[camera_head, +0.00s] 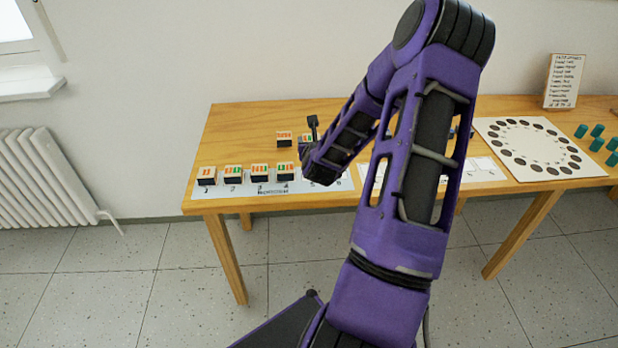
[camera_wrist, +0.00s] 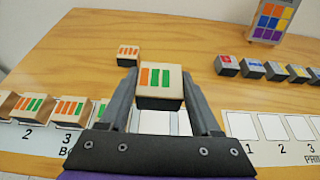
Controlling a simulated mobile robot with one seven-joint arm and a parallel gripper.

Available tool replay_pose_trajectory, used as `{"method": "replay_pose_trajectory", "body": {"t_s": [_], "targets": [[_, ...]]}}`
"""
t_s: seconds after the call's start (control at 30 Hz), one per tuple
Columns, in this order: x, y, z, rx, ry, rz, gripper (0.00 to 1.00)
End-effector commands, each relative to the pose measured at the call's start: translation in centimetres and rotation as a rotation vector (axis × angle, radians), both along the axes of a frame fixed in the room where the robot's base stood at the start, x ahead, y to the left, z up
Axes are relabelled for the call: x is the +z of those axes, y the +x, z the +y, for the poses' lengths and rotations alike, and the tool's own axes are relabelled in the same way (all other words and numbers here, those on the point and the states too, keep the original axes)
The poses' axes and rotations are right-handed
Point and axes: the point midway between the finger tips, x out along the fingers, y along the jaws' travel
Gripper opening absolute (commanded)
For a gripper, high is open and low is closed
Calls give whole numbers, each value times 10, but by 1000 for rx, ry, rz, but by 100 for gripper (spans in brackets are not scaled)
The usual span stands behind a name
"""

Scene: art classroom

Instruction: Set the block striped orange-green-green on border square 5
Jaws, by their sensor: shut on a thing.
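The block striped orange-green-green (camera_wrist: 160,78) is between the fingers of my gripper (camera_wrist: 160,92) in the wrist view. My gripper is shut on it, stripes facing up. In the head view my arm hides most of it. The border strip (camera_head: 268,191) lies along the table's front left edge. Blocks stand on squares 1 to 4; the block on square 4 (camera_head: 284,170) is partly hidden by a finger in the wrist view. Beyond it, bare white squares (camera_wrist: 152,123) show between my fingers; their numbers are hidden, so I cannot tell which is square 5.
A loose striped block (camera_wrist: 128,53) stands behind, left of the held one. To the right are a row of dark blocks (camera_wrist: 252,68), a second numbered strip (camera_wrist: 272,127) and a coloured grid card (camera_wrist: 271,20). A white board with dark circles (camera_head: 528,147) lies farther right.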

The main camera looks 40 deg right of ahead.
Motion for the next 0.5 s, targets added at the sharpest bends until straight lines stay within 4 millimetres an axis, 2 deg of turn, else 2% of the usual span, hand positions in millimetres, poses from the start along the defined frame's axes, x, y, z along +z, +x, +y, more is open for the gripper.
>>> {"method": "replay_pose_trajectory", "body": {"t_s": [0.3,0.5], "targets": [[-54,0,1,0,3,1,9],[-68,0,0,1,2,0,9]]}}
